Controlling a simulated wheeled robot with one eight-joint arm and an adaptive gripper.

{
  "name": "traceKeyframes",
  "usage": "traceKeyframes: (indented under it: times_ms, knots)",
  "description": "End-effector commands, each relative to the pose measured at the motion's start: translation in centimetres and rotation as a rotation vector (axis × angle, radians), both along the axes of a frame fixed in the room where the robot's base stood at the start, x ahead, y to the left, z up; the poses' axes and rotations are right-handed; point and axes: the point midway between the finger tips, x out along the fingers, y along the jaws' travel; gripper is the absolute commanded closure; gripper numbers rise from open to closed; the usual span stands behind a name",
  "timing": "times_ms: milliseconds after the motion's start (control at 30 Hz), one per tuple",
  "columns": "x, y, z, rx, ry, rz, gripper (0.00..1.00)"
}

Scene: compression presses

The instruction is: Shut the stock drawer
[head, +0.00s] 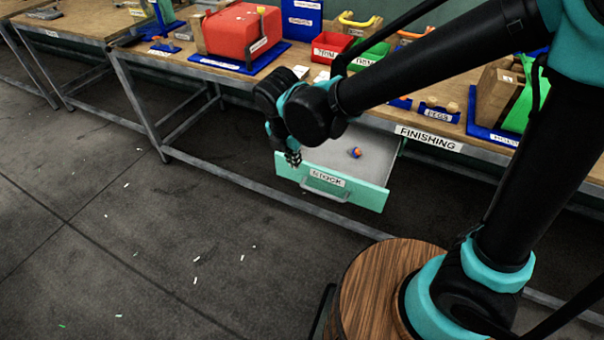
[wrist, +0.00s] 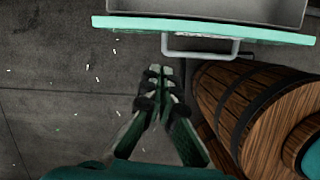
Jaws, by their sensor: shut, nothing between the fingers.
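The stock drawer (head: 334,181) hangs open under the workbench, with a mint-green front, a grey handle and a label reading STOCK. A small orange and blue object (head: 355,152) lies inside it. In the wrist view the drawer front (wrist: 205,28) crosses the top, with its handle (wrist: 200,50) on the near side. My gripper (head: 293,158) is shut and empty. In the head view it overlaps the left part of the drawer front. In the wrist view my gripper (wrist: 160,72) is in front of the drawer, just short of the handle and apart from it in the picture.
The workbench (head: 428,137) above carries a red box (head: 240,35), a small red bin (head: 332,46), a green bin and several blue trays. Its lower rail (head: 250,190) runs below the drawer. My wooden barrel-like base is at lower right. The floor (head: 120,250) at left is open, with small scraps.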

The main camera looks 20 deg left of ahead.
Motion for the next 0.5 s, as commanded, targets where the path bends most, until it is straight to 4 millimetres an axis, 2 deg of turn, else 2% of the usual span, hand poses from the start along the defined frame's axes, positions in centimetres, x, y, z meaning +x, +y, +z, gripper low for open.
traceKeyframes:
  times_ms: [33, 100, 200, 367, 500]
  knots:
    - [-1.0, 1.0, -0.1, -0.015, -0.002, 0.058, 1.00]
    - [-1.8, 1.7, -0.1, -0.031, -0.004, 0.113, 1.00]
    - [-2.3, 2.2, -0.2, -0.041, -0.005, 0.150, 1.00]
    - [-2.0, 2.2, -1.5, -0.043, -0.005, 0.154, 1.00]
    - [-1.4, 2.2, -3.7, -0.043, -0.006, 0.151, 1.00]
